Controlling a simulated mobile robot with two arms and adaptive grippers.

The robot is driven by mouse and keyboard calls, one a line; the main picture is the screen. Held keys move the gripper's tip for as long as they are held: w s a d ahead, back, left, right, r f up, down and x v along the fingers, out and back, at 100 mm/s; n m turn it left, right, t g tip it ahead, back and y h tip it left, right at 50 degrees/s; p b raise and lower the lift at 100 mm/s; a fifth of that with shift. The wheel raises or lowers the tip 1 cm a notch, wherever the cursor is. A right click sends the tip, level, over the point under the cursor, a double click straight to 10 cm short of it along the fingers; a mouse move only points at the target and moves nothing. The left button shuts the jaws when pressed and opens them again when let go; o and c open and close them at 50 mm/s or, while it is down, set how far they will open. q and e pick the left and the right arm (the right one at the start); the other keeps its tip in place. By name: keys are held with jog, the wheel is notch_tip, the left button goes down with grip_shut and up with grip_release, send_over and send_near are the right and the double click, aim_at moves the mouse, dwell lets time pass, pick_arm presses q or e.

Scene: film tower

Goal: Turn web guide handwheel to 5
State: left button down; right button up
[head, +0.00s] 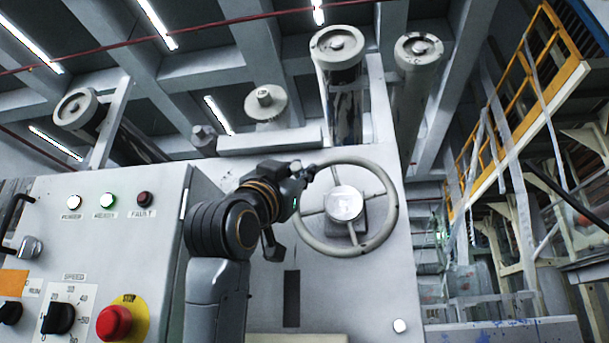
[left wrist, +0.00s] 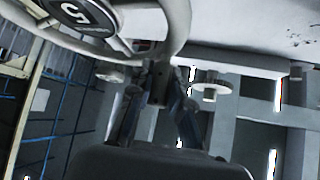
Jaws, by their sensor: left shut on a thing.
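The web guide handwheel (head: 391,207) is a pale grey ring with spokes and a bright round hub, on the front of a light grey machine panel. Any figure on the hub is unreadable in the head view. In the left wrist view the handwheel (left wrist: 178,25) fills the top left, and its hub plate carries a tilted mark that looks like a 5. My left gripper (head: 308,174) is at the upper left of the rim, shut on the handwheel; it also shows in the left wrist view (left wrist: 160,85). The exact finger contact is partly hidden. My right gripper is out of view.
A control box (head: 100,240) stands at the left, with indicator lamps, a speed dial (head: 58,318) and a red stop button (head: 114,322). Rollers (head: 338,50) stand above the machine. A yellow-railed stair (head: 520,110) is at the right.

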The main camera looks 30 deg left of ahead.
pick_arm(q)
jog(key=shift+w+a+f+n+y, duration=0.15)
jog(key=shift+f+n+y, duration=0.1)
jog(key=shift+n+y, duration=0.25)
jog(key=c, duration=1.2)
grip_release()
jog(key=v, duration=1.2)
jog(key=shift+w+f, duration=0.1)
jog(key=shift+w, duration=0.05)
